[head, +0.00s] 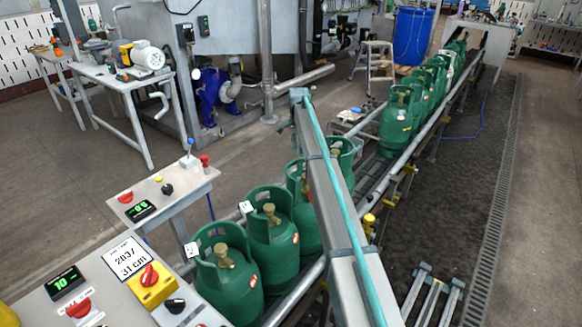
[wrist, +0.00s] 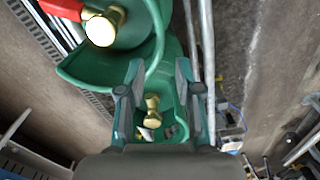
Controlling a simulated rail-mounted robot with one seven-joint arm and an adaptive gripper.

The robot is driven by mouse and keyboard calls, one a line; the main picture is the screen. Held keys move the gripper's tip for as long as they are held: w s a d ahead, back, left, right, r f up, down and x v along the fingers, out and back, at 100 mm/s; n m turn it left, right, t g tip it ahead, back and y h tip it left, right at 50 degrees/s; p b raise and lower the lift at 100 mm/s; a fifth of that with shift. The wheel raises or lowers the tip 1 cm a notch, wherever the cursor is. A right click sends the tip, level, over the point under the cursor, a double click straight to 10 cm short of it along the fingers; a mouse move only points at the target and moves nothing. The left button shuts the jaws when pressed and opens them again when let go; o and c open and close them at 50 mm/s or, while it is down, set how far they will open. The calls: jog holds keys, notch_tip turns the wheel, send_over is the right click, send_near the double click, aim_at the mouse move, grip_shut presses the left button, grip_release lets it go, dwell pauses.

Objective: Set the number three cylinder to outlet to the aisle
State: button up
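Green gas cylinders stand upright in a row along a conveyor. In the head view, the nearest cylinder (head: 229,283) and the second (head: 272,240) show brass valves and white tags. The third from the near end (head: 303,215) is partly hidden behind a grey beam. I cannot read a number three on any cylinder. In the wrist view, my gripper (wrist: 158,82) is open, its fingers on either side of a brass valve (wrist: 152,112) inside a green collar (wrist: 167,55). I cannot tell whether the fingers touch the collar. My gripper does not show in the head view.
The grey beam (head: 340,215) with a teal hose crosses above the conveyor. Control panels (head: 150,210) stand at the lower left. A cylinder with a red part (wrist: 66,8) and brass valve (wrist: 102,27) is close by in the wrist view. The aisle floor (head: 535,190) at right is clear.

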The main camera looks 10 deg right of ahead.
aim_at(297, 165)
notch_tip(297, 165, down, 9)
jog(key=shift+f+p, duration=0.1)
jog(key=shift+p, duration=0.65)
grip_shut()
